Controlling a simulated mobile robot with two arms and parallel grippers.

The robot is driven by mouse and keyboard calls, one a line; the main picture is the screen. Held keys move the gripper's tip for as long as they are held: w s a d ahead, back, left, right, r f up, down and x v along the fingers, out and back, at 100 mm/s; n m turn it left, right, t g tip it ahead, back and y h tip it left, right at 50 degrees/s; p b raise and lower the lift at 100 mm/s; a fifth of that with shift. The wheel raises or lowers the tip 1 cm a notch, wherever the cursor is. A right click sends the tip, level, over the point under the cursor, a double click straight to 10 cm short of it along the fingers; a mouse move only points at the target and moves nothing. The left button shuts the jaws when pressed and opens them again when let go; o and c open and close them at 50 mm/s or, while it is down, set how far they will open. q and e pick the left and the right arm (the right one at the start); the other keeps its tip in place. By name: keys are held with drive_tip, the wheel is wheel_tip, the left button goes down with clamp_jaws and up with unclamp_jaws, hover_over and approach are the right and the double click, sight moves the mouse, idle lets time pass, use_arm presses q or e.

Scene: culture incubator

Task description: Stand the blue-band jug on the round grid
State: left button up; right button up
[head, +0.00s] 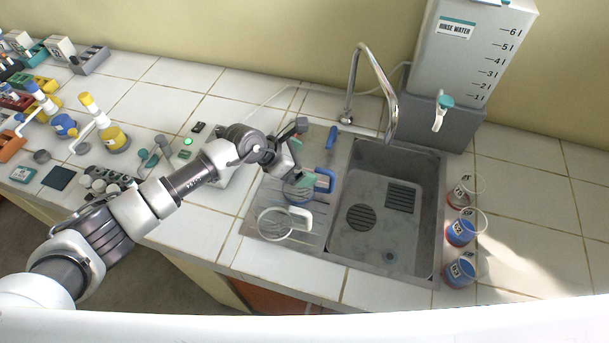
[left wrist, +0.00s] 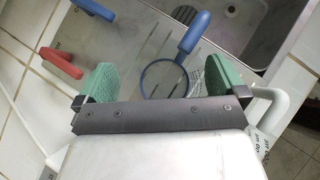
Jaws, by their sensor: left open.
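The blue-band jug (head: 297,194) is clear with a blue handle (head: 325,180) and stands on the ribbed drainboard left of the sink. In the left wrist view its blue ring (left wrist: 145,80) and handle (left wrist: 194,32) show beyond and between the fingers. My left gripper (head: 294,168) is above and beside this jug in the head view, partly covering it. The gripper is open, with its green finger pads (left wrist: 160,78) wide apart, and holds nothing. The round grid (head: 358,218) is a dark disc on the sink floor and is bare. My right gripper is out of view.
A white-handled jug (head: 275,224) stands close in front of the blue-band jug. Another blue handle (head: 331,137) is behind, and a red handle (left wrist: 60,62) shows beside the left finger. The square grid (head: 403,196), curved tap (head: 388,95) and several labelled beakers (head: 461,231) are to the right.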

use_arm(q)
drive_tip(key=c, duration=1)
drive_tip(key=shift+c, duration=0.2)
drive_tip(key=shift+r, duration=0.1)
